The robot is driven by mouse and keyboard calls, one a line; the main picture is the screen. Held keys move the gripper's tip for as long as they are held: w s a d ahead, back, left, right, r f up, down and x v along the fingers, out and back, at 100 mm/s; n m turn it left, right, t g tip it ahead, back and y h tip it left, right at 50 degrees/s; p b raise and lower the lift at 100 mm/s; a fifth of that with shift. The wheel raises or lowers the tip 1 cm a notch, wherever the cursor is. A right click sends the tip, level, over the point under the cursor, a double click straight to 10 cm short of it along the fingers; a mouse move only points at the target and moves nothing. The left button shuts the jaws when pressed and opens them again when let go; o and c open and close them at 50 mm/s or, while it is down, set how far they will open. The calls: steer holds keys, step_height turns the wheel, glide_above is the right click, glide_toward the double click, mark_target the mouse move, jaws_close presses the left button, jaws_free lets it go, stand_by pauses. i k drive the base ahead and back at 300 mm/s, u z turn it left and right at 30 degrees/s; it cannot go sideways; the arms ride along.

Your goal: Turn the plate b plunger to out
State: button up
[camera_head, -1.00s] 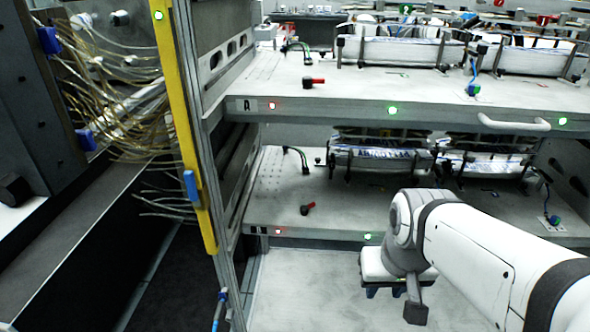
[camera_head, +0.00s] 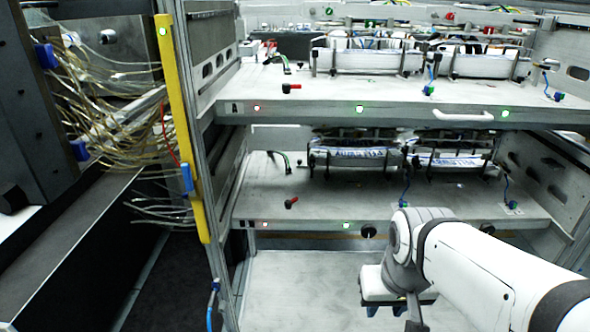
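Plate B is the lower shelf plate (camera_head: 262,205), level, with a dim letter mark on its front edge. A small red-handled lever with a black base (camera_head: 291,203) lies near its front left. A round black knob (camera_head: 368,232) shows at the front edge, and a second black knob (camera_head: 487,229) farther right. I cannot tell which of these is the plunger, nor its turn position. My gripper (camera_head: 392,312) hangs below and in front of the plate edge, apart from the lever. Its fingers are small, dark and partly hidden by my arm, so their opening is unclear.
The upper plate (camera_head: 270,90), marked A, carries a similar red lever (camera_head: 291,87) and a white handle (camera_head: 463,115). Label bundles in racks (camera_head: 350,158) stand toward the back of both plates. A yellow post (camera_head: 180,125) and loose wires (camera_head: 110,95) are left. Below plate B is open room.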

mark_target(289, 203)
steer(key=i, duration=0.9)
steer(key=u, duration=0.05)
